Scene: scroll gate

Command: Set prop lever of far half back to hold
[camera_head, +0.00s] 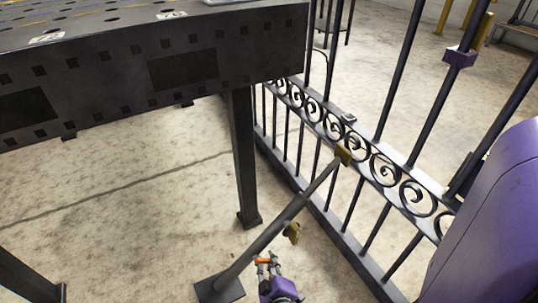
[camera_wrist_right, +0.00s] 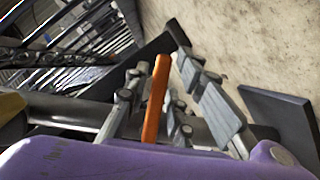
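A dark prop bar (camera_head: 265,240) slopes from a floor plate (camera_head: 219,289) up to a brass-coloured bracket (camera_head: 343,155) on the scroll gate (camera_head: 372,168). An orange lever (camera_head: 263,261) shows beside the lower prop, and it also shows in the right wrist view (camera_wrist_right: 156,98). My right gripper (camera_head: 269,266) is low beside the prop. In the right wrist view its fingers (camera_wrist_right: 158,105) stand apart, one on each side of the lever, with gaps visible. Contact with the lever is unclear. My left gripper is not in view.
A dark perforated table (camera_head: 150,75) stands at the upper left, its leg (camera_head: 244,150) close to the prop. A brass-coloured piece (camera_head: 292,233) hangs at the prop's middle. A purple block (camera_head: 460,57) sits on a gate upright. Concrete floor (camera_head: 120,210) is clear at the left.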

